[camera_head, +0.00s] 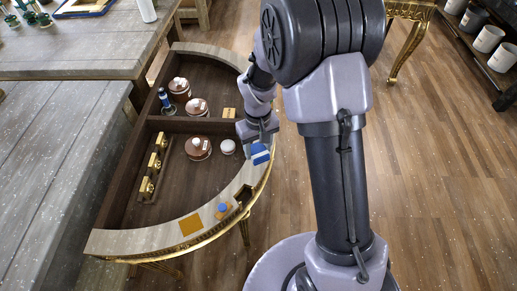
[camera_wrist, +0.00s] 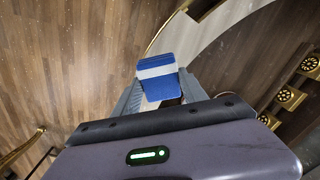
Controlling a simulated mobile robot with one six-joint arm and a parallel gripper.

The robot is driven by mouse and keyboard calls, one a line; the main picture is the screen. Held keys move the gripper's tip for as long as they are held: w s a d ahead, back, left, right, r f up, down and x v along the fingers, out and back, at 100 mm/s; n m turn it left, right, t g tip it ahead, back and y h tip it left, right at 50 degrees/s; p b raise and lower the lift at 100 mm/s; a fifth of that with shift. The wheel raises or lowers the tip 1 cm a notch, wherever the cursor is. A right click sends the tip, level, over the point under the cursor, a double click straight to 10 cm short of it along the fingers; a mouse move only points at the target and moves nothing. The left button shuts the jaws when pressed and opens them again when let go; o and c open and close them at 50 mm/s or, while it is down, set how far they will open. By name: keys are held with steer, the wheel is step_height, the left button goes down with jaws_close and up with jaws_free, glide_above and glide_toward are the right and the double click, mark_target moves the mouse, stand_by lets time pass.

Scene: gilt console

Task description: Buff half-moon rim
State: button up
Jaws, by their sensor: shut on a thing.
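The half-moon console (camera_head: 115,240) has a pale curved rim with a gilt outer edge and a dark recessed inside. My gripper (camera_head: 262,147) is over the right part of the rim, shut on a blue block with a white band (camera_head: 260,155). The block also shows between the fingers in the wrist view (camera_wrist: 157,78). It looks at or just above the rim; I cannot tell whether it touches. In the wrist view the pale rim (camera_wrist: 205,45) curves behind and to the right of the block.
An orange square (camera_head: 190,224) and a small blue-topped item (camera_head: 222,208) lie on the front rim. Inside are brown round tins (camera_head: 198,148), a white round item (camera_head: 228,146), a blue bottle (camera_head: 166,102) and a rack of gilt pieces (camera_head: 153,172). Grey tables (camera_head: 50,150) stand left.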

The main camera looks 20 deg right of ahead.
steer(key=shift+r+p, duration=2)
steer(key=shift+r, duration=0.75)
steer(key=shift+f, duration=0.1)
